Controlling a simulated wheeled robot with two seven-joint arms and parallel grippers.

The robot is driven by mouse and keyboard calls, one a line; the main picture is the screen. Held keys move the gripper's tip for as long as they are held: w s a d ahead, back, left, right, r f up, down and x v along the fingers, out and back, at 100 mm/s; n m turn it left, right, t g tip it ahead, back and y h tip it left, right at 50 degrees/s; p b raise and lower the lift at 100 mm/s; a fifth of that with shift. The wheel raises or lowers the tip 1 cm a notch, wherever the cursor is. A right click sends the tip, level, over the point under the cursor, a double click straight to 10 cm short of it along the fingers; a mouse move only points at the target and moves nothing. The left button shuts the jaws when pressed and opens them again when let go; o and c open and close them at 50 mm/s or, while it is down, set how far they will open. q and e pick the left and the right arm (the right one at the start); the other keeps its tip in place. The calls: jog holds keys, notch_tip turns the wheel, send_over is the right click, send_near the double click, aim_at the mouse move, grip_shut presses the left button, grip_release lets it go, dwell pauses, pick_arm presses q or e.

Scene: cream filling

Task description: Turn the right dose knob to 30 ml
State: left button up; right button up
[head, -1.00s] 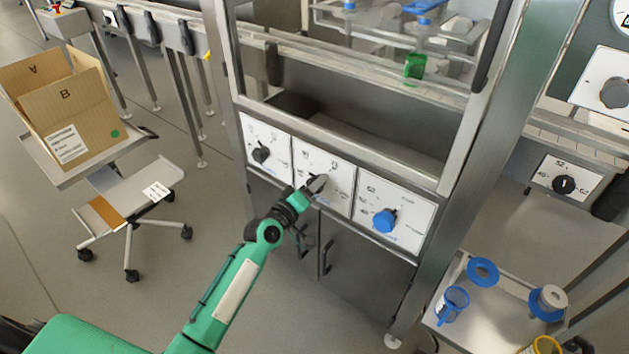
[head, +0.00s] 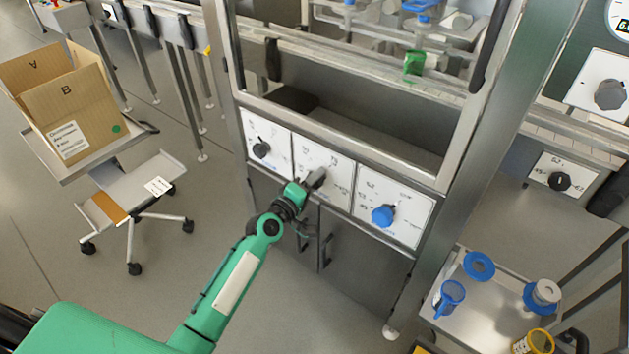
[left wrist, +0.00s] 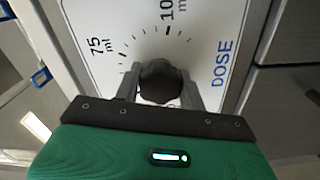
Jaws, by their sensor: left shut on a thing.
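The dose knob is black and round and sits on the middle white dial panel (head: 339,183) of the cabinet front in the head view. In the left wrist view the knob (left wrist: 160,80) is on a white dial with tick marks, 75 ml and 100-range figures, and the blue word DOSE. My left gripper (head: 317,180) reaches it from the lower left and is shut on it, one finger on each side. The gripper hides most of the knob in the head view. The knob's pointer and the 30 ml mark cannot be made out. My right gripper is out of view.
A panel with a black knob (head: 261,150) is to the left and one with a blue knob (head: 383,215) to the right. Cabinet doors with handles (head: 326,254) lie below. A cardboard box (head: 75,115) stands at left, a steel trolley (head: 478,318) at lower right.

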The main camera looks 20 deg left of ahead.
pick_arm(q)
jog(key=o, duration=1)
jog(key=v, duration=1.4)
jog(key=shift+w, duration=0.1)
